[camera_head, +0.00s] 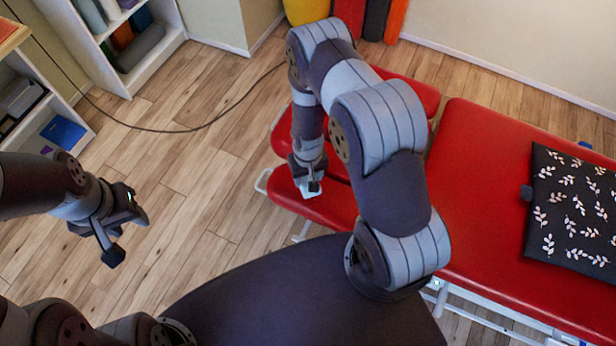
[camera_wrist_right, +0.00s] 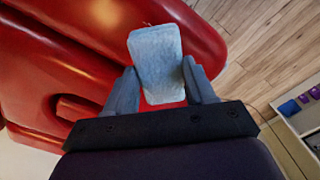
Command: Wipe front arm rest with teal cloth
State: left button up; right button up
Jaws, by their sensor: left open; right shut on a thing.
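The red padded table (camera_head: 480,190) has red pads at its head end; the front arm rest (camera_head: 335,208) is the nearest pad. My right gripper (camera_head: 310,190) is over this arm rest, pointing down. In the right wrist view, the right gripper (camera_wrist_right: 162,92) is shut on the cloth (camera_wrist_right: 156,60), which looks pale blue-grey and folded into a block. Red padding (camera_wrist_right: 60,65) lies behind it; I cannot tell whether the cloth touches it. My left gripper (camera_head: 128,236) is open and empty above the floor at left.
A black leaf-patterned cushion (camera_head: 575,205) lies on the table. A dark cable (camera_head: 180,130) crosses the wooden floor. Shelves (camera_head: 140,50) stand at upper left, and coloured rolls (camera_head: 375,18) stand by the wall. The floor between the left gripper and the table is clear.

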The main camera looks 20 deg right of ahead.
aim_at(307, 178)
jog(key=r, duration=0.1)
jog(key=r+p, duration=0.1)
jog(key=shift+w+r+p, duration=0.2)
jog(key=shift+r+p, duration=0.1)
jog(key=shift+r, duration=0.05)
jog(key=shift+r+p, duration=0.45)
jog(key=shift+r, duration=0.15)
jog(key=shift+s+r, duration=0.15)
